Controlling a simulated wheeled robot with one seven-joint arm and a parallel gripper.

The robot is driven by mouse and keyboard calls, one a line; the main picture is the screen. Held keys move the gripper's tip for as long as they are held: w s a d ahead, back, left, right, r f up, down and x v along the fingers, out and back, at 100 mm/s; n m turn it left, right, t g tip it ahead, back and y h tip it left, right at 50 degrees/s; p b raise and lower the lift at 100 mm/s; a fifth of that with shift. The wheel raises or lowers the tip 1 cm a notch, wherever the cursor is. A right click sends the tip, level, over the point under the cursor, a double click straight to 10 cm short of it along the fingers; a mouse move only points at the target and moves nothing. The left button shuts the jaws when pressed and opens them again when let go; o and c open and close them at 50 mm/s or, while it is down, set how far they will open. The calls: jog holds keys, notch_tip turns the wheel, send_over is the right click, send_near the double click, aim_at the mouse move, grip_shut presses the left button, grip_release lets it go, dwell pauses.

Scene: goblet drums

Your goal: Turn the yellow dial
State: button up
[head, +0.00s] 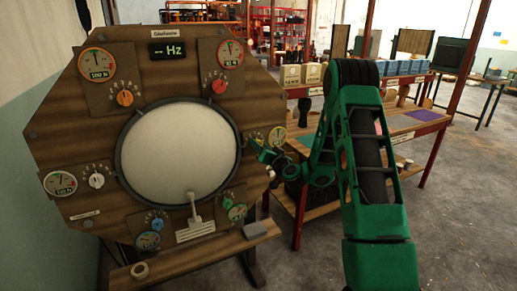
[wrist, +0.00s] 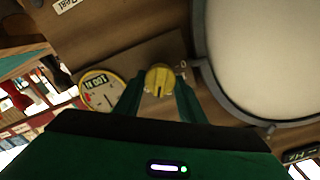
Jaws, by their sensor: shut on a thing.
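The yellow dial (wrist: 159,78) is a round knob on the wooden panel, beside a yellow-rimmed gauge (wrist: 101,91) in the wrist view. My gripper (wrist: 159,92) reaches it with one green finger on each side and is shut on it. In the head view my gripper (head: 257,146) is at the right edge of the octagonal panel (head: 75,130), and it largely hides the dial. The yellow-rimmed gauge also shows there (head: 277,137), just right of my gripper.
A large white drum face (head: 180,150) fills the panel's middle. Orange (head: 125,98), red (head: 219,86), white (head: 96,181), blue and green knobs with gauges surround it. A wooden shelf (head: 195,258) runs below. Workbenches with boxes (head: 310,73) stand behind at right; open floor lies at far right.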

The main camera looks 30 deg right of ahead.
jog(key=o, duration=1)
jog(key=shift+s, duration=0.1)
jog(key=s, duration=1)
jog(key=shift+s, duration=0.2)
jog(key=shift+a, duration=0.1)
